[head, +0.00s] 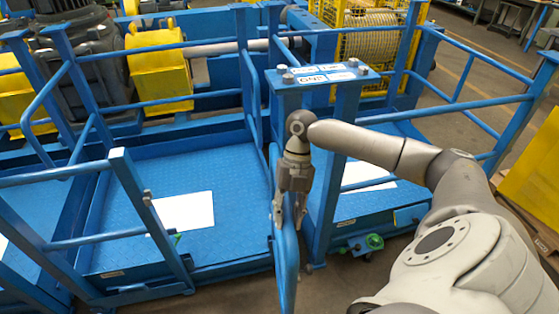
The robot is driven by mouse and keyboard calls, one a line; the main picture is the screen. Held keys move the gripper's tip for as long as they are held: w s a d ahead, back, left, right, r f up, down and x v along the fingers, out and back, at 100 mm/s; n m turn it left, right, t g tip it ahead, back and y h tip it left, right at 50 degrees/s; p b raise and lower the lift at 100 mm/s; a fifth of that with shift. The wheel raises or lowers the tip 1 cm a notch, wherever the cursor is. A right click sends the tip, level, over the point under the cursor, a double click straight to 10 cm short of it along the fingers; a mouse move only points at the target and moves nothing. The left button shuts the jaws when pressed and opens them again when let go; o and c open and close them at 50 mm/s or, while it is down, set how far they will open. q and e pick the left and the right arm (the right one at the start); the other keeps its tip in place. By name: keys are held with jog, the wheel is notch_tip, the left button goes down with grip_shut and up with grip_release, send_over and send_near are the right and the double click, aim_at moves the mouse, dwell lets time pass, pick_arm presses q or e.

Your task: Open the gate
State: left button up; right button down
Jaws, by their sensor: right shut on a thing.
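My right gripper (287,212) points down and is shut on the top tube of a blue tubular gate (287,268). The gate is seen almost edge-on, running from beside the middle blue post towards the bottom edge of the head view. Its lower part is cut off by the frame, and my gripper covers part of its tube. Left of the gate, the front side of a blue platform (230,225) shows without a rail across it. My left gripper is not in view.
A blue post (327,180) with a labelled top plate (318,77) stands right of the gate. Blue railings (85,238) stand at left. White sheets (183,212) lie on the platforms. Yellow machinery (160,66) is behind. A green part (374,242) sits low at right.

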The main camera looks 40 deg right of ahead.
jog(key=shift+w+r, duration=0.1)
jog(key=c, duration=1.1)
grip_release()
jog(key=v, duration=1.2)
